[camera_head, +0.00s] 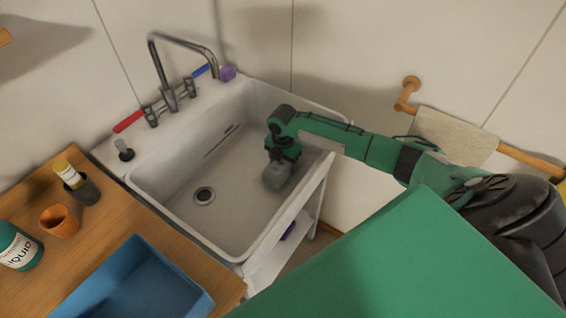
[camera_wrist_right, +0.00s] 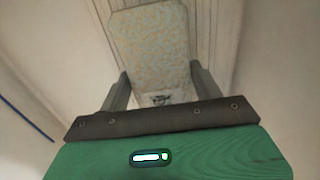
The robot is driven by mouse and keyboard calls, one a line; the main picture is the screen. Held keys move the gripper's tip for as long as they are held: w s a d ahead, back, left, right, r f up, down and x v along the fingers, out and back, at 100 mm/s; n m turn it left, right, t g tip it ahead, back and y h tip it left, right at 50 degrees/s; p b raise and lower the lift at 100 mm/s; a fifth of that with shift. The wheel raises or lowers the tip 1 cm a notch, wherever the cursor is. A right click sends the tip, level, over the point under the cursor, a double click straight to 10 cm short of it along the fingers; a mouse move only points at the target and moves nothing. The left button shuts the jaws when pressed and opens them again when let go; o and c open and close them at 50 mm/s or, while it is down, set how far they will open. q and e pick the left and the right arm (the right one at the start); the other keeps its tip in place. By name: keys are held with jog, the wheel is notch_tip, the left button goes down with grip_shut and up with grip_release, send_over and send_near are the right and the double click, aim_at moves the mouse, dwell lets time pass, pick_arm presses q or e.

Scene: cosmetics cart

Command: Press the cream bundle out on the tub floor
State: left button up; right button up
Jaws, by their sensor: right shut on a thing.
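The white tub (camera_head: 237,213) is the deep sink basin, with a dark round drain in its floor. My right gripper (camera_head: 280,163) reaches down into the tub at its right side and is shut on the cream bundle (camera_head: 276,175). In the right wrist view the cream bundle (camera_wrist_right: 150,45) is a speckled, rounded block between the two grey fingers of the gripper (camera_wrist_right: 158,92). The bundle is low in the tub; I cannot tell whether it touches the floor. My left gripper is not in view.
A faucet (camera_head: 170,95) with red and blue handles stands at the tub's back edge. A wooden counter (camera_head: 105,225) at left holds a blue bin (camera_head: 140,285), an orange cup (camera_head: 60,222) and a green bottle (camera_head: 18,247). A cloth (camera_head: 450,138) hangs on a rail at right.

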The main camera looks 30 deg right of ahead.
jog(key=shift+f, duration=0.6)
dwell(0.4)
jog(key=shift+s+f, duration=0.1)
dwell(1.1)
jog(key=shift+p, duration=0.8)
dwell(1.4)
jog(key=shift+p, duration=0.6)
dwell(1.7)
jog(key=shift+p, duration=0.45)
dwell(0.8)
